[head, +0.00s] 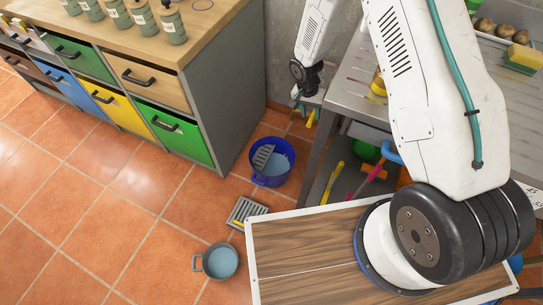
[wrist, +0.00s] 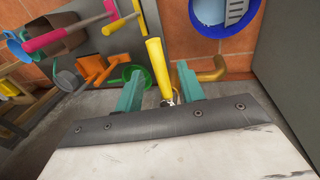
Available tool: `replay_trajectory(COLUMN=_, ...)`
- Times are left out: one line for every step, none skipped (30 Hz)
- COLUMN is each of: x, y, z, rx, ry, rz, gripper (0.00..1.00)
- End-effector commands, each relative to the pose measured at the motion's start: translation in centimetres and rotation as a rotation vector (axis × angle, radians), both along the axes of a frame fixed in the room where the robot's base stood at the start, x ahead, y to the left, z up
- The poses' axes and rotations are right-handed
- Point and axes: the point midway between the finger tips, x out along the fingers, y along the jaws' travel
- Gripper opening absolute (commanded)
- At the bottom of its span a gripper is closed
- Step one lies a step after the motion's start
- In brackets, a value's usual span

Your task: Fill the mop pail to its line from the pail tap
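The blue mop pail (head: 256,178) stands on the floor by the cabinet's end, with a grey slatted wringer (head: 263,157) at its left side. Pale blue, water-like content shows inside; I cannot make out a fill line. In the wrist view the pail (wrist: 193,24) is at the top right, partly cut off. A yellow tap lever (wrist: 157,66) on a metal stem lies between the teal fingers of my gripper (wrist: 158,82), with a gap on each side. A brass spout (wrist: 213,72) is to its right. My gripper (head: 306,100) shows small in the head view, above the pail's right.
A floor grate (head: 246,211) and a grey pot (head: 220,263) with bluish content are on the tiles near the pail. A metal bench (head: 350,85) stands right, with coloured tools beneath. Drawer cabinet (head: 226,75) is left. Open floor (head: 110,190) lies front left.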

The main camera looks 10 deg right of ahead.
Motion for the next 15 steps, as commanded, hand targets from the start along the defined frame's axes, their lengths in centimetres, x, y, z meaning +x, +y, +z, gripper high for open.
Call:
replay_trajectory(x=0.0, y=0.1, z=0.5, rx=0.000, ry=-0.002, rz=-0.001, gripper=0.39)
replay_trajectory(x=0.1, y=0.2, z=0.8, rx=0.000, ry=-0.002, rz=-0.001, gripper=0.39)
replay_trajectory(x=0.1, y=0.3, z=1.3, rx=0.000, ry=-0.002, rz=-0.001, gripper=0.39)
replay_trajectory(x=0.2, y=0.3, z=1.6, rx=0.000, ry=-0.002, rz=-0.001, gripper=0.39)
replay_trajectory(x=0.2, y=0.4, z=1.8, rx=-0.001, ry=-0.001, rz=-0.001, gripper=0.39)
replay_trajectory(x=0.2, y=0.5, z=2.2, rx=-0.001, ry=-0.001, rz=0.000, gripper=0.39)
replay_trajectory(x=0.3, y=0.5, z=2.5, rx=0.000, ry=-0.001, rz=0.001, gripper=0.39)
replay_trajectory(x=0.3, y=0.6, z=2.8, rx=0.001, ry=-0.002, rz=0.001, gripper=0.39)
replay_trajectory(x=0.3, y=0.7, z=3.2, rx=0.001, ry=-0.002, rz=0.000, gripper=0.39)
replay_trajectory(x=0.3, y=0.7, z=3.5, rx=0.000, ry=-0.001, rz=0.000, gripper=0.39)
replay_trajectory(x=0.3, y=0.8, z=3.8, rx=-0.001, ry=-0.001, rz=0.000, gripper=0.39)
replay_trajectory(x=0.4, y=0.8, z=4.1, rx=-0.001, ry=-0.001, rz=0.000, gripper=0.39)
replay_trajectory(x=0.4, y=0.9, z=4.4, rx=-0.001, ry=-0.001, rz=0.000, gripper=0.39)
replay_trajectory(x=0.4, y=0.9, z=4.5, rx=-0.001, ry=-0.001, rz=0.000, gripper=0.39)
replay_trajectory(x=0.4, y=1.0, z=4.7, rx=0.000, ry=0.000, rz=0.001, gripper=0.39)
